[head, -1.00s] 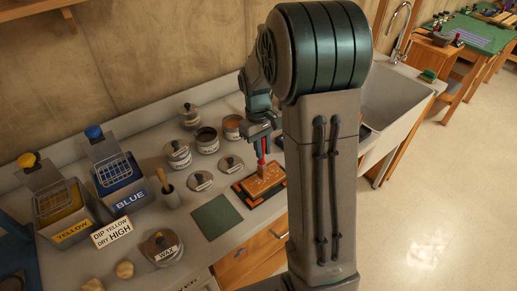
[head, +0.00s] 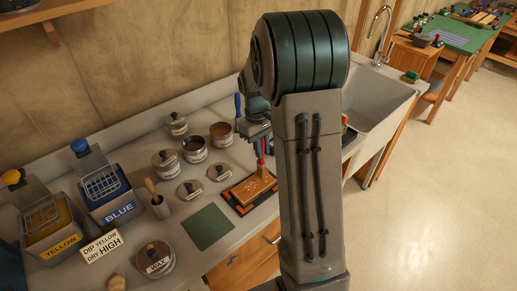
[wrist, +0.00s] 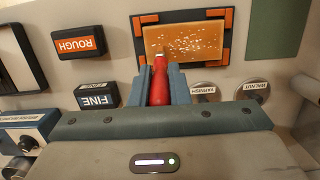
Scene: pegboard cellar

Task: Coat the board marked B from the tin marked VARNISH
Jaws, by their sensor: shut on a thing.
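My gripper (wrist: 160,84) is shut on a red-handled brush (wrist: 159,80), which also shows in the head view (head: 261,147). The brush points down at an orange-brown board (wrist: 185,42) in a black holder with orange corners (wrist: 228,20). Its tip is at or just above the board; contact is unclear. Pale specks dot the board, and its letter is unreadable. In the head view the board (head: 250,190) lies right of the tins. A lid marked VARNISH (wrist: 204,91) lies beside it. An open tin with orange-brown contents (head: 221,135) stands behind; its label is unreadable.
Another open tin (head: 194,150) holds dark contents. A WALNUT lid (wrist: 252,89), ROUGH block (wrist: 78,43) and FINE block (wrist: 97,95) lie nearby. A green mat (head: 208,227) is bare. WAX tin (head: 155,260), YELLOW bin (head: 57,250) and BLUE bin (head: 119,211) stand left; the sink (head: 372,105) is right.

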